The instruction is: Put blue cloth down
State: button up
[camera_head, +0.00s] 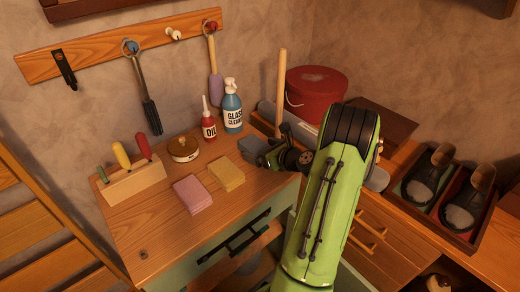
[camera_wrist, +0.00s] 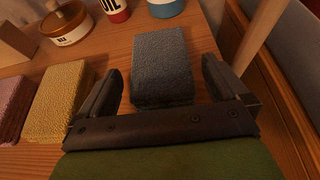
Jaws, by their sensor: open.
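The blue cloth (camera_wrist: 162,68) is a folded grey-blue block. In the wrist view it lies flat on the wooden cabinet top (camera_wrist: 108,58), between the fingers of my gripper (camera_wrist: 166,86). The fingers stand apart, with a gap visible on each side of the cloth. In the head view the cloth (camera_head: 250,145) is near the right edge of the cabinet top, and my gripper (camera_head: 262,152) is right at it, partly hidden by my green arm.
Left of the cloth lie a yellow cloth (camera_head: 227,174) and a pink cloth (camera_head: 193,194). Behind stand a glass cleaner bottle (camera_head: 232,108), an oil bottle (camera_head: 208,127) and a round tin (camera_head: 184,150). A wooden handle (camera_head: 280,90) rises close to the right. The front left top is clear.

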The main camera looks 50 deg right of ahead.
jog(key=p+v, duration=0.1)
jog(key=v, duration=1)
jog(key=shift+p, duration=0.35)
jog(key=w+a+r+n+g+y, duration=0.2)
jog(key=w+a+n+g, duration=0.1)
jog(key=a+n, duration=0.65)
jog(key=w+a+r+n+g+y, duration=0.2)
jog(key=a+r+n+g, duration=0.1)
jog(key=a+n, duration=0.7)
jog(key=s+a+r+n+g+h, duration=0.1)
jog(key=s+a+r+n, duration=0.2)
jog(key=s+a+n, duration=0.3)
jog(key=s+a+r+n+h, duration=0.1)
jog(key=s+a+r+n, duration=0.2)
jog(key=s+a+n, duration=0.3)
jog(key=s+n, duration=0.2)
jog(key=n, duration=0.3)
jog(key=shift+s+a+n+g+h, duration=0.3)
jog(key=shift+n+g, duration=0.05)
jog(key=shift+g, duration=0.05)
jog(key=shift+r, duration=0.1)
